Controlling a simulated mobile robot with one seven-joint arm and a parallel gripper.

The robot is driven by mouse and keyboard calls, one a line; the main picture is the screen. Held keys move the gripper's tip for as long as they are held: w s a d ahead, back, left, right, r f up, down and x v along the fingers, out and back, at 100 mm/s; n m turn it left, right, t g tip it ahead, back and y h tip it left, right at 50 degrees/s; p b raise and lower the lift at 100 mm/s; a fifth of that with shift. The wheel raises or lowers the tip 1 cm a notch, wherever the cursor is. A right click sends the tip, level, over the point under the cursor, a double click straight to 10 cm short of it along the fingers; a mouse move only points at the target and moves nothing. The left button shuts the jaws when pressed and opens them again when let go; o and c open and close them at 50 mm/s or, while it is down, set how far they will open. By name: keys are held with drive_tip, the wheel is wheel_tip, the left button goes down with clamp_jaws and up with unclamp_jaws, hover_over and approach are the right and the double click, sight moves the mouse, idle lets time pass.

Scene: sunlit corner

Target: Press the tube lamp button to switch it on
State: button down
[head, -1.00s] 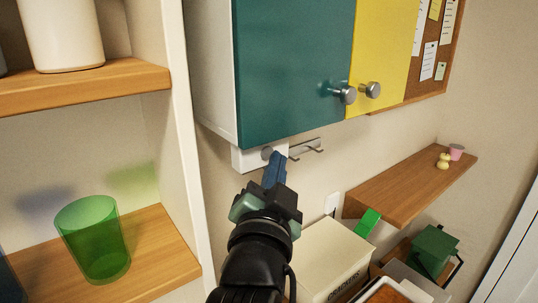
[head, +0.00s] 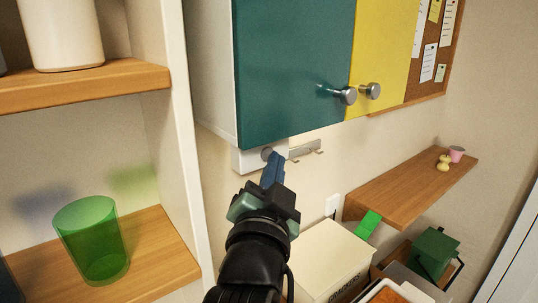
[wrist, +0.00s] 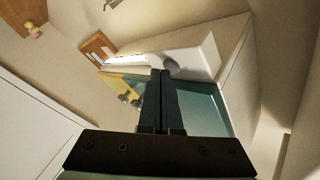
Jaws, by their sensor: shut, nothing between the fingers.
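The tube lamp's white housing (head: 246,158) is fixed under the teal cabinet, and its round grey button (head: 266,153) faces outward. In the wrist view the white housing (wrist: 205,58) shows with the rounded grey button (wrist: 172,66) just beyond my fingertips. My gripper (head: 275,157) is shut and empty, its fingers pointing up at the button. The fingertips (wrist: 160,72) overlap the button's edge in the wrist view; I cannot tell whether they touch it. A bright white strip (wrist: 125,60) shows beside the housing; I cannot tell whether it is a lit tube.
The teal cabinet (head: 295,70) and yellow cabinet (head: 380,55) hang above my gripper. A hook rail (head: 305,150) is right of the lamp. A shelf unit with a green cup (head: 92,240) stands left. A cracker box (head: 330,258) and a wooden shelf (head: 410,185) are lower right.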

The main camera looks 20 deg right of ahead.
drive_tip(key=shift+s+d, duration=0.15)
drive_tip(key=shift+s, duration=0.25)
drive_tip(key=shift+s+d, duration=0.35)
drive_tip(key=shift+s, duration=0.6)
drive_tip(key=shift+s+d, duration=0.35)
drive_tip(key=shift+s, duration=0.55)
drive_tip(key=shift+s+d, duration=0.35)
drive_tip(key=shift+s, duration=0.6)
drive_tip(key=s+a+r+n+t+y, duration=0.4)
drive_tip(key=a+r+n, duration=0.2)
drive_tip(key=a+r, duration=0.2)
drive_tip(key=s+a+r+n+t+y+b, duration=0.1)
drive_tip(key=s+a+r+n+t+y, duration=0.3)
drive_tip(key=a+r, duration=0.4)
wheel_tip(320, 180, up, 5)
drive_tip(key=shift+s+a+r+n+t, duration=0.15)
drive_tip(key=shift+s+n+t, duration=0.55)
drive_tip(key=shift+n, duration=0.5)
drive_tip(key=shift+w, duration=0.15)
